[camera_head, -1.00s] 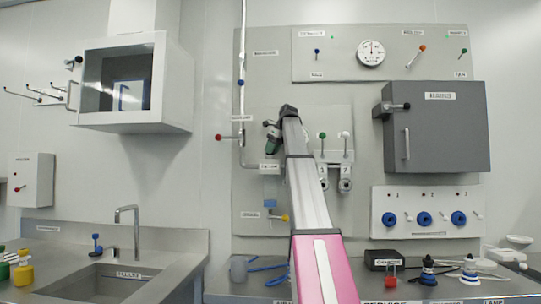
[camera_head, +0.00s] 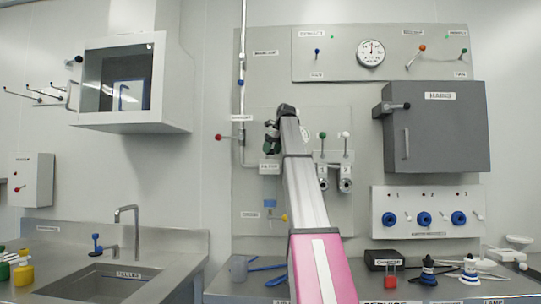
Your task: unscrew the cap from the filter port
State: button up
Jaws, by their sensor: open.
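My pink and silver arm reaches up the middle of the view to the wall panel. My gripper (camera_head: 271,141) is at its far end, small and dark, in front of the panel just above the box labelled like "filter" (camera_head: 269,168). It is open. A dark green shape shows at the gripper, too small to tell whether it is a cap or part of the gripper. I cannot make out the filter port or its cap clearly; my arm and gripper cover part of this area. Two round metal fittings (camera_head: 346,183) stick out right of my arm.
A vertical pipe with a red-knobbed lever (camera_head: 219,137) runs left of my gripper. A dark grey cabinet (camera_head: 437,127) projects at the right. A white panel with blue knobs (camera_head: 425,219) sits below it. A sink (camera_head: 100,283) and a cluttered bench lie below.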

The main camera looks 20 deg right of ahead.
jog(key=shift+a+m+h, duration=0.1)
jog(key=shift+m+h, duration=0.2)
jog(key=shift+m, duration=0.5)
jog(key=shift+s+a+m+t+h, duration=0.1)
jog(key=shift+m+t+h, duration=0.3)
jog(key=shift+m, duration=0.6)
jog(key=shift+a+m+h, duration=0.1)
jog(key=shift+m+h, duration=0.5)
jog(key=shift+m, duration=0.4)
jog(key=c, duration=1)
jog(key=n+y, duration=0.2)
jog(key=n, duration=0.2)
jog(key=shift+d, duration=0.2)
jog(key=shift+g, duration=0.3)
